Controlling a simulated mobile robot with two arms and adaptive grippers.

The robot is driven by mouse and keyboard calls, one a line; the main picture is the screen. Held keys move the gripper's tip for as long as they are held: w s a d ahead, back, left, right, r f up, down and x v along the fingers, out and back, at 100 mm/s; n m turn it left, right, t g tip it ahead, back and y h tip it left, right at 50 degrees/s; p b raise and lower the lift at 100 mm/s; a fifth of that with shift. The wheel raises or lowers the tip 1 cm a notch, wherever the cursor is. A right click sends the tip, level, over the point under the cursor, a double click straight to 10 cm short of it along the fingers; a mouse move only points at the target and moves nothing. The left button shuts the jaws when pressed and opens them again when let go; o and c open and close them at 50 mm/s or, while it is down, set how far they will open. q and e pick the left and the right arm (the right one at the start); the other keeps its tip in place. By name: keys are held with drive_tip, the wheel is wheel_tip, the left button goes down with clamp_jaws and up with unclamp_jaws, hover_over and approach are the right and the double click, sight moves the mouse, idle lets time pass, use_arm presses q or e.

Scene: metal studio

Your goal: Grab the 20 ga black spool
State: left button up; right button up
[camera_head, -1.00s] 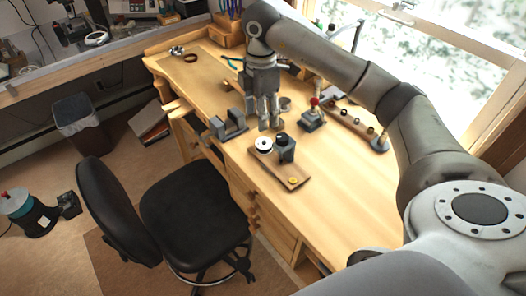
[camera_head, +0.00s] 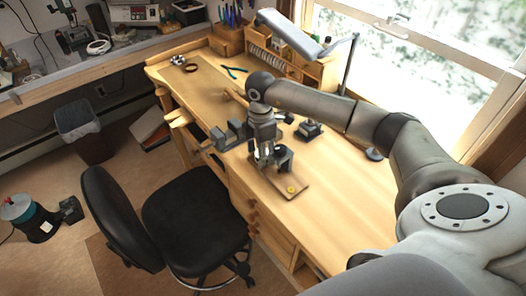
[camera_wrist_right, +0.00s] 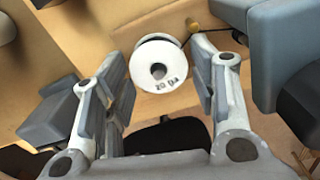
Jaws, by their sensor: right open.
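A spool (camera_wrist_right: 158,68) with a white flange marked "20 ga" shows in the right wrist view, upright between the open fingers of my right gripper (camera_wrist_right: 160,80). A dark edge of the spool shows behind the flange. No contact with the fingers is visible. In the head view my right gripper (camera_head: 264,158) points down over the wooden board (camera_head: 272,181), and it mostly hides the spool. My left gripper is not in view.
A dark grey block-like tool (camera_head: 284,159) stands close to the right of the gripper. A grey vise-like piece (camera_head: 227,136) sits to its left at the bench edge. A yellow disc (camera_head: 291,189) lies on the board's near end.

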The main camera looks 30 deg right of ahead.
drive_tip(key=shift+f, duration=0.25)
drive_tip(key=c, duration=0.8)
drive_tip(key=shift+r, duration=0.1)
